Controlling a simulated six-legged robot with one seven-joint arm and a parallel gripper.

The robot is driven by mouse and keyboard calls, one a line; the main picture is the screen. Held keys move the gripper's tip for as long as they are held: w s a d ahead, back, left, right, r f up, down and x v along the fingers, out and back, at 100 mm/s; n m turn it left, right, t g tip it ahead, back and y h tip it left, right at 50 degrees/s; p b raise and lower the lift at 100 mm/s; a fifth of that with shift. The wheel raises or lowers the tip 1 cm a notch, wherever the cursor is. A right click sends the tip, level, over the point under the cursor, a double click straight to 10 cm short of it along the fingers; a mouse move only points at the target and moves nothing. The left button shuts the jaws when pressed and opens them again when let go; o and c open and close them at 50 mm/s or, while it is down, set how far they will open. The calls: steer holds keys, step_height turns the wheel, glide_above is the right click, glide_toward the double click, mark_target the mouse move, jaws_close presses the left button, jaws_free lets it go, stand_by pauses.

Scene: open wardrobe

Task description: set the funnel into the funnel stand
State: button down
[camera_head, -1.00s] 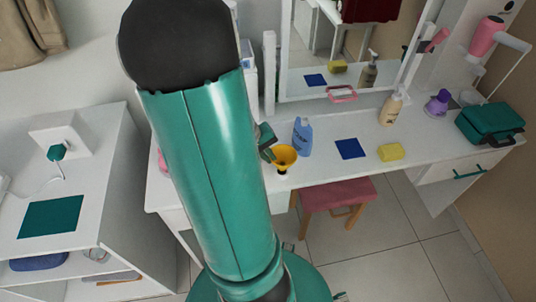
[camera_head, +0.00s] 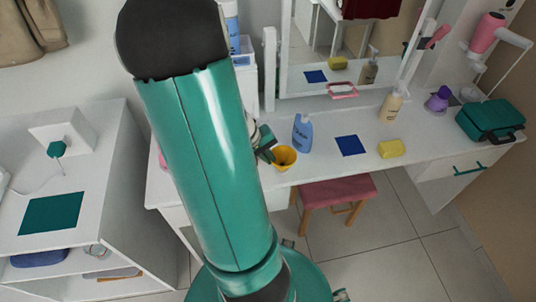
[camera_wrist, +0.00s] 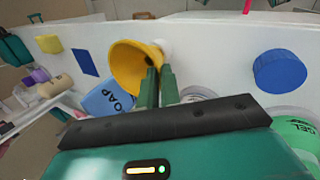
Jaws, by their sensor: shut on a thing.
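The yellow funnel (camera_head: 284,157) is held over the front left part of the white dressing table, left of a blue soap bottle (camera_head: 302,132). My gripper (camera_head: 268,154) is shut on the funnel at its left side, partly behind my arm. In the wrist view, the funnel (camera_wrist: 132,66) shows its wide mouth beside the green fingers (camera_wrist: 158,84). I cannot make out the funnel stand for certain; my arm covers part of the table in the head view.
The white table (camera_head: 320,172) also bears a blue square (camera_head: 350,146), a yellow sponge (camera_head: 391,149), a beige pump bottle (camera_head: 391,104) and a green case (camera_head: 490,120). A pink stool (camera_head: 338,191) stands in front. A blue round cap (camera_wrist: 280,71) and a green gel bottle (camera_wrist: 300,136) are close by.

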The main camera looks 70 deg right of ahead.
steer(key=shift+f, duration=0.3)
steer(key=c, duration=1.5)
jaws_free()
steer(key=shift+c, duration=0.2)
steer(key=v, duration=1.3)
steer(key=shift+w+r, duration=0.25)
steer(key=shift+r, duration=0.1)
steer(key=shift+a, duration=0.15)
